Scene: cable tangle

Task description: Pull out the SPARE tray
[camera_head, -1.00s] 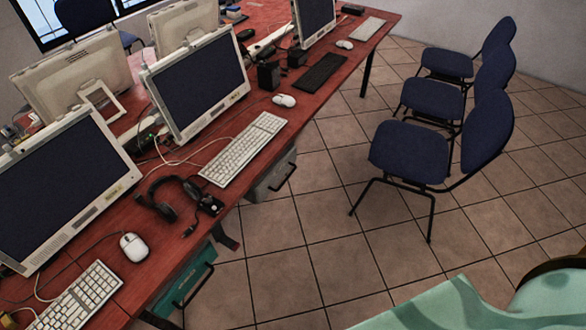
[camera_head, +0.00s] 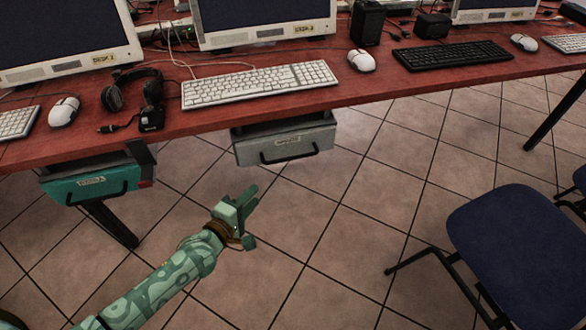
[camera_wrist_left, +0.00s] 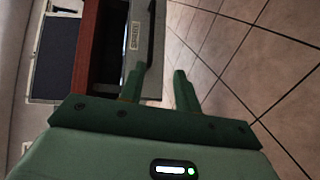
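A grey tray (camera_head: 300,138) hangs under the red desk's front edge in the head view. It has a dark bar handle (camera_head: 290,155) and a small label whose text I cannot read for sure. It looks closed. A teal tray (camera_head: 75,188) with its own handle and label hangs further left. My left gripper (camera_head: 253,217) is in front of and below the grey tray, apart from it. Its fingers are spread with nothing between them. In the left wrist view the grey tray (camera_wrist_left: 152,75) and its label show beyond the open fingers (camera_wrist_left: 159,82). My right gripper is not in view.
The red desk (camera_head: 400,85) carries monitors, keyboards (camera_head: 262,84), mice and a headset (camera_head: 112,97). A blue chair (camera_head: 525,240) stands at the lower right. A dark desk leg (camera_head: 112,224) is under the teal tray. The tiled floor before the grey tray is clear.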

